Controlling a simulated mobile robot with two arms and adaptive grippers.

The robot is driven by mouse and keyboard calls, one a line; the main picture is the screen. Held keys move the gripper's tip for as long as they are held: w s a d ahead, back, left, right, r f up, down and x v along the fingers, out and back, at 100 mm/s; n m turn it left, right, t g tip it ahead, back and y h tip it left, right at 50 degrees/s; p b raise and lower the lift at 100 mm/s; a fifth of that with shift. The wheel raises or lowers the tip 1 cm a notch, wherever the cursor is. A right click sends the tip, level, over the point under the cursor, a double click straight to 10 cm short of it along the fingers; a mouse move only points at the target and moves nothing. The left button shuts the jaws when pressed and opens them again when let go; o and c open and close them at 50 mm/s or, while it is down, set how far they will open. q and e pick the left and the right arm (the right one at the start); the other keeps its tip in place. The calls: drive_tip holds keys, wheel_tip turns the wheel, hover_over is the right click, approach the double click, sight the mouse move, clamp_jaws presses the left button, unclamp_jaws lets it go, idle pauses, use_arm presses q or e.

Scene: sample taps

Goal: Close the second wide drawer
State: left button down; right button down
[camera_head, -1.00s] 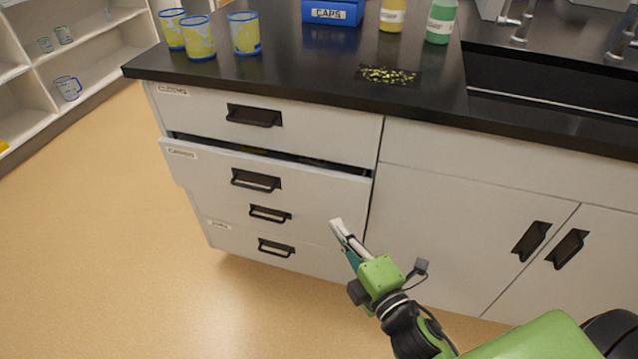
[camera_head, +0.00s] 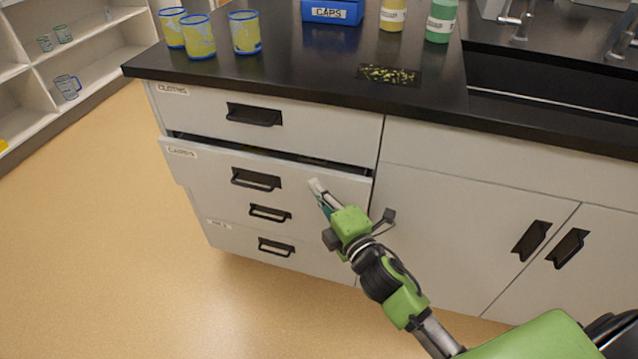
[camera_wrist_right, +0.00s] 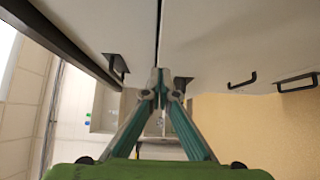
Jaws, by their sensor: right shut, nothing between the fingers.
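The second wide drawer (camera_head: 215,172) is white with a black handle (camera_head: 256,180). It stands slightly open, with a dark gap along its top edge below the top drawer. My right gripper (camera_head: 316,186) is shut and empty. In the head view its tips overlap the right part of the drawer front; I cannot tell whether they touch it. In the right wrist view the shut fingers (camera_wrist_right: 160,80) point ahead, below white cabinet fronts and black handles. My left gripper is not in view.
The top drawer (camera_head: 300,125) and the lower drawers (camera_head: 262,228) look shut. Cabinet doors (camera_head: 460,220) stand to the right. On the black counter (camera_head: 300,70) are several yellow-blue cups (camera_head: 198,38), a blue box (camera_head: 332,12) and bottles (camera_head: 440,20). The floor (camera_head: 90,250) at left is clear.

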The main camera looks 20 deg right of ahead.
sight(321, 175)
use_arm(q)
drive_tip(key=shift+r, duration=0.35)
use_arm(e)
drive_tip(key=shift+w+d, duration=0.5)
drive_tip(key=shift+w, duration=0.25)
